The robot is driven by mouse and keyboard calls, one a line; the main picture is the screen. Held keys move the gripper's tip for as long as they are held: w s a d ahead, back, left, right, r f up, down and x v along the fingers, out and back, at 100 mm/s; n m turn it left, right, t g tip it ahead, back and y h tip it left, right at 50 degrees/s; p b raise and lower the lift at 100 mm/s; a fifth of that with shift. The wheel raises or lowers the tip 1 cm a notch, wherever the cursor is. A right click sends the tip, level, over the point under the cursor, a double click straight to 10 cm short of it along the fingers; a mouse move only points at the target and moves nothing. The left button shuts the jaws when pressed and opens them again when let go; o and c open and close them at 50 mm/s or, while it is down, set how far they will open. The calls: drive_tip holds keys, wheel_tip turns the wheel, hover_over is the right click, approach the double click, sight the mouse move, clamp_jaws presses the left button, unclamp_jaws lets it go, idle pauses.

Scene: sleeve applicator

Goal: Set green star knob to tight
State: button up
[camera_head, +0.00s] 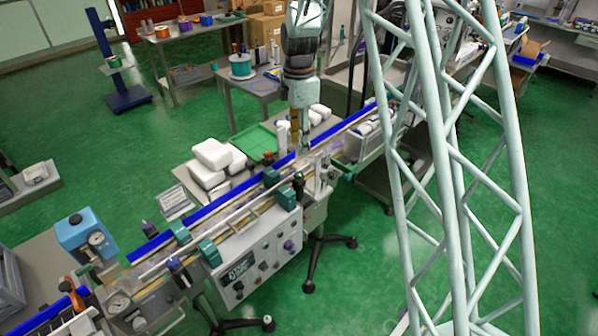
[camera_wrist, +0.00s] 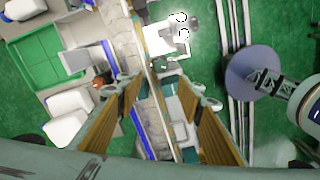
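The sleeve applicator (camera_head: 255,262) is a long light-grey bench machine with a blue-edged conveyor, teal clamps and a front panel of dark and purple knobs. A small dark green part (camera_head: 299,181) stands on its near side and may be the green star knob; its star shape and setting are too small to read. In the wrist view a dark green part (camera_wrist: 159,66) lies just beyond my fingertips, but I cannot tell if it is the same. My gripper (camera_wrist: 168,92) is open, its tan-padded fingers wide apart above the conveyor and a teal block (camera_wrist: 187,100). I see nothing held.
White packs (camera_head: 213,154) and a green tray (camera_head: 255,143) lie behind the conveyor. The blue conveyor rail (camera_head: 222,203) runs diagonally below my gripper. A pale lattice column (camera_head: 440,150) stands at the right of the head view. Green floor lies open in front.

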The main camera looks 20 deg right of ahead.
sight(299, 174)
drive_tip(key=shift+f, duration=0.2)
drive_tip(key=shift+f, duration=6.7)
drive_tip(key=c, duration=0.8)
drive_tip(key=shift+c, duration=0.2)
